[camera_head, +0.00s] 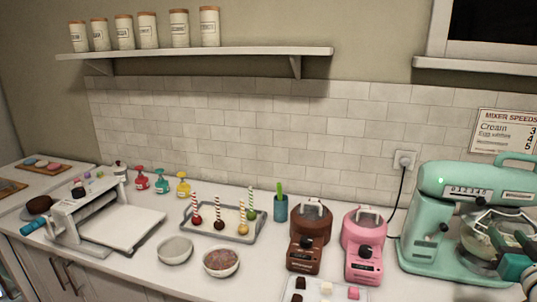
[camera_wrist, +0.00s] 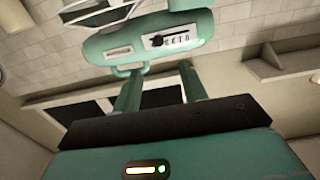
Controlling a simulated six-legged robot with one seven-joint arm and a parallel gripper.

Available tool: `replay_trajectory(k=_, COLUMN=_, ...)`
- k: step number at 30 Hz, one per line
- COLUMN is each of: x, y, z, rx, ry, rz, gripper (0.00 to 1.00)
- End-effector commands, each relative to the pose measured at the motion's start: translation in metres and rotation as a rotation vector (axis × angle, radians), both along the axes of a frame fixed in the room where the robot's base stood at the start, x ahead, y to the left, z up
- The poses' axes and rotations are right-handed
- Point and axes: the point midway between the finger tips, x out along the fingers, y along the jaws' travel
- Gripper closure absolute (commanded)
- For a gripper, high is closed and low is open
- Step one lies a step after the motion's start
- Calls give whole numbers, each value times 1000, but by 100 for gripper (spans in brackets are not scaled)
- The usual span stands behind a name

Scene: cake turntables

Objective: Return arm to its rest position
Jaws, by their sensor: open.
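My gripper (camera_wrist: 159,72) shows in the wrist view with its two teal fingers apart and nothing between them. Beyond the fingertips is the mint-green stand mixer (camera_wrist: 150,40), with its speed panel facing the camera. In the head view the mixer (camera_head: 465,190) stands at the right end of the counter, with a glass bowl (camera_head: 487,238) under its head. A teal and black part of my arm shows at the right edge of the head view, in front of the bowl. The rest of my arm is out of that view.
On the counter (camera_head: 130,272) stand a pink melter (camera_head: 364,262), a brown melter (camera_head: 305,258), a cake-pop tray (camera_head: 185,228), two bowls, colored bottles and a dough sheeter (camera_head: 75,225). A shelf (camera_head: 200,53) with canisters runs above. A cord (camera_head: 402,195) rises behind the mixer to an outlet.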

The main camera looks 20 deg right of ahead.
Motion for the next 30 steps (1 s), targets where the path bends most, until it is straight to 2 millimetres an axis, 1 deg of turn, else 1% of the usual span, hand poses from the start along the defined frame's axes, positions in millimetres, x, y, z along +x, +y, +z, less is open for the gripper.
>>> replay_trajectory(k=2, x=7, y=4, z=2, rx=-1, ry=5, rz=-4, gripper=57)
replay_trajectory(k=5, x=25, y=15, z=6, rx=8, ry=25, rz=-26, gripper=57)
replay_trajectory(k=8, x=52, y=39, z=8, rx=33, ry=69, rz=-53, gripper=57)
replay_trajectory(k=9, x=63, y=52, z=8, rx=49, ry=95, rz=-61, gripper=57)
replay_trajectory(k=11, x=76, y=74, z=6, rx=78, ry=139, rz=-66, gripper=57)
replay_trajectory(k=12, x=85, y=91, z=4, rx=99, ry=172, rz=-64, gripper=57)
replay_trajectory(k=14, x=95, y=118, z=-1, rx=131, ry=232, rz=-53, gripper=57)
replay_trajectory(k=15, x=100, y=138, z=-5, rx=153, ry=273, rz=-41, gripper=57)
replay_trajectory(k=17, x=105, y=170, z=-12, rx=186, ry=342, rz=-12, gripper=57)
replay_trajectory(k=18, x=107, y=193, z=-18, rx=205, ry=393, rz=12, gripper=57)
replay_trajectory(k=20, x=106, y=229, z=-26, rx=233, ry=473, rz=56, gripper=57)
replay_trajectory(k=21, x=104, y=254, z=-32, rx=249, ry=529, rz=91, gripper=57)
replay_trajectory(k=23, x=96, y=293, z=-41, rx=269, ry=619, rz=151, gripper=57)
replay_trajectory(k=24, x=88, y=319, z=-47, rx=279, ry=681, rz=196, gripper=57)
replay_trajectory(k=26, x=74, y=355, z=-55, rx=290, ry=773, rz=265, gripper=57)
replay_trajectory(k=27, x=63, y=377, z=-60, rx=292, ry=830, rz=310, gripper=57)
replay_trajectory(k=30, x=38, y=419, z=-70, rx=292, ry=948, rz=406, gripper=57)
